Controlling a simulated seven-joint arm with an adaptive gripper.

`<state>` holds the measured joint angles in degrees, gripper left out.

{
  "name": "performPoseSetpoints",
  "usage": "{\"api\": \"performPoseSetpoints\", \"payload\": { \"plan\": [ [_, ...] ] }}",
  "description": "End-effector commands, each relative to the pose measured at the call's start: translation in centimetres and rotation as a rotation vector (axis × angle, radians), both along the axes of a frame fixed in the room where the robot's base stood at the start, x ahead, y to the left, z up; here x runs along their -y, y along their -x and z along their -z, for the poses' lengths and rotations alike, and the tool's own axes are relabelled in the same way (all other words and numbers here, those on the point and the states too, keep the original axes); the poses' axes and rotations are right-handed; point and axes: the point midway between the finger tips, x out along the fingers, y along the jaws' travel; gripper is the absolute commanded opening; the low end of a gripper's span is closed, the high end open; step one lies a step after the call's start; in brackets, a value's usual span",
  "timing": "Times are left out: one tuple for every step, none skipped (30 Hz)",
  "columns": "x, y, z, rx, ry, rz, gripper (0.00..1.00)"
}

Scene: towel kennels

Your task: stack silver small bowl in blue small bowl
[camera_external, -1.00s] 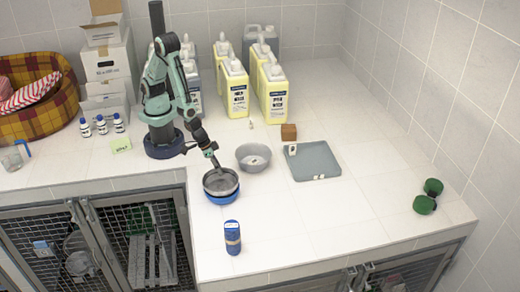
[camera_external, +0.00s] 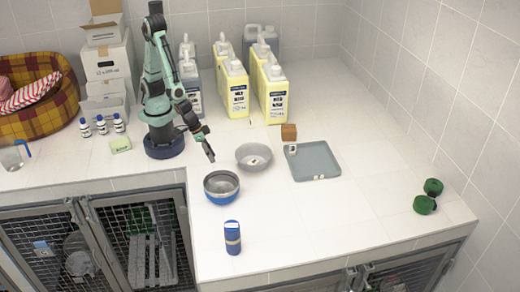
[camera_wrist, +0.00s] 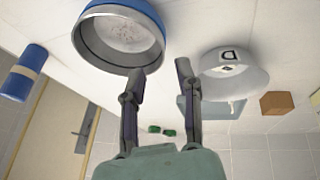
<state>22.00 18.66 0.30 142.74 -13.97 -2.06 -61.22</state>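The silver small bowl (camera_external: 220,183) sits inside the blue small bowl (camera_external: 222,198) on the white counter; a blue band shows below the silver rim. In the wrist view, the silver bowl (camera_wrist: 120,38) shows its grey interior, with the blue bowl (camera_wrist: 152,14) around its upper side. My gripper (camera_external: 209,156) is above and behind the pair, apart from them in the external view. In the wrist view, my gripper (camera_wrist: 160,75) has its two fingers spread with nothing between them. How deep the silver bowl sits is hidden.
A grey bowl (camera_external: 254,164) with a small label inside stands right of the pair. Beyond it are a grey tray (camera_external: 318,165) and a brown block (camera_external: 289,131). A blue can (camera_external: 232,238) stands in front. Yellow jugs (camera_external: 275,98) stand behind.

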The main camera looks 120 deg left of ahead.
Motion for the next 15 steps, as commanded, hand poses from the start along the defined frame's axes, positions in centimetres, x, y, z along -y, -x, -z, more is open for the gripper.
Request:
{"api": "performPoseSetpoints", "payload": {
  "plan": [
    [0.2, 0.3, -1.1, 0.007, 0.003, 0.001, 0.33],
    [0.2, 0.5, -1.6, 0.006, 0.003, 0.001, 0.33],
    [0.2, 0.8, -2.2, 0.006, 0.003, 0.001, 0.33],
    [0.3, 1.1, -2.6, 0.006, 0.002, 0.000, 0.33],
    [0.4, 1.2, -3.0, 0.005, 0.003, 0.001, 0.33],
    [0.5, 1.4, -3.5, 0.005, 0.003, 0.001, 0.33],
    [0.5, 1.6, -3.8, 0.003, 0.002, 0.001, 0.33],
    [0.5, 1.7, -4.1, 0.005, 0.002, 0.001, 0.33],
    [0.5, 1.9, -4.4, 0.002, 0.001, 0.001, 0.33],
    [0.5, 2.0, -4.6, 0.002, 0.001, 0.001, 0.33],
    [0.4, 2.1, -4.8, 0.000, -0.001, 0.002, 0.33],
    [0.1, 2.4, -5.2, -0.010, -0.008, 0.008, 0.33],
    [-0.3, 2.7, -5.6, -0.023, -0.017, 0.017, 0.33],
    [-0.9, 3.1, -6.1, -0.041, -0.030, 0.033, 0.33],
    [-1.8, 4.0, -6.9, -0.076, -0.050, 0.062, 0.33]
  ]
}}
